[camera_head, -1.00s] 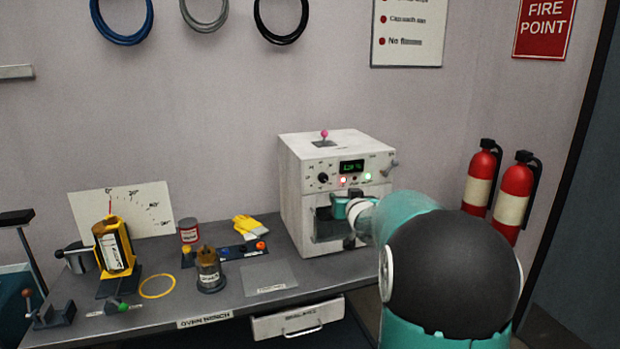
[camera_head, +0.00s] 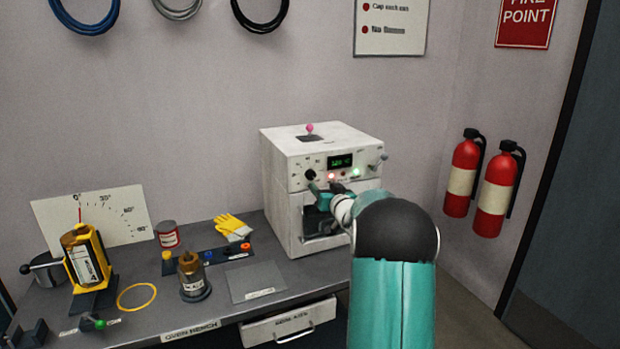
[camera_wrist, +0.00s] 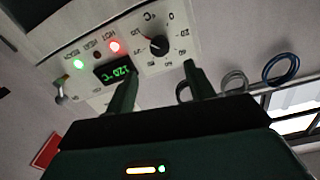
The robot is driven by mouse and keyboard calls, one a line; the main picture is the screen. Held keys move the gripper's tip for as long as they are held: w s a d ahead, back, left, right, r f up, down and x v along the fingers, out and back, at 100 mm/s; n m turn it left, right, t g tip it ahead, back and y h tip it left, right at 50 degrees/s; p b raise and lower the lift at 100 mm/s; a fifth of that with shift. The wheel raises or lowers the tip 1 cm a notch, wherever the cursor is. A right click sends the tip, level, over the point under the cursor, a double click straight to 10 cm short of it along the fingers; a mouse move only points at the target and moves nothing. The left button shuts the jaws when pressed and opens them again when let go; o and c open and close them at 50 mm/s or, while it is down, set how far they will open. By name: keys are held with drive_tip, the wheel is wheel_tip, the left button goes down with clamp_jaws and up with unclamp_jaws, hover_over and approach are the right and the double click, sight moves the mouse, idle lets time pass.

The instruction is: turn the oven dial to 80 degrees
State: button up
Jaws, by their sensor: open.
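The white oven (camera_head: 292,190) stands on the bench in the head view. Its black dial (camera_head: 310,175) is at the left of the front panel, beside a green display (camera_head: 340,161). In the wrist view the panel is upside down. The dial (camera_wrist: 158,46) sits inside a ring of numbers, and its pale mark appears to point toward 120. In the head view my gripper (camera_head: 322,190) is just below the dial.
A red light (camera_wrist: 114,46) and a green light (camera_wrist: 79,64) are on the panel. A lever (camera_head: 378,162) sticks out at its right and a pink-knobbed lever (camera_head: 310,128) on top. Left on the bench are gloves (camera_head: 232,226) and a brown bottle (camera_head: 191,274).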

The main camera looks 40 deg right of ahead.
sight(312, 176)
drive_tip(key=x, duration=1)
drive_tip(key=shift+f, duration=0.2)
drive_tip(key=shift+s, duration=0.15)
drive_tip(key=c, duration=1)
drive_tip(key=shift+n, duration=0.3)
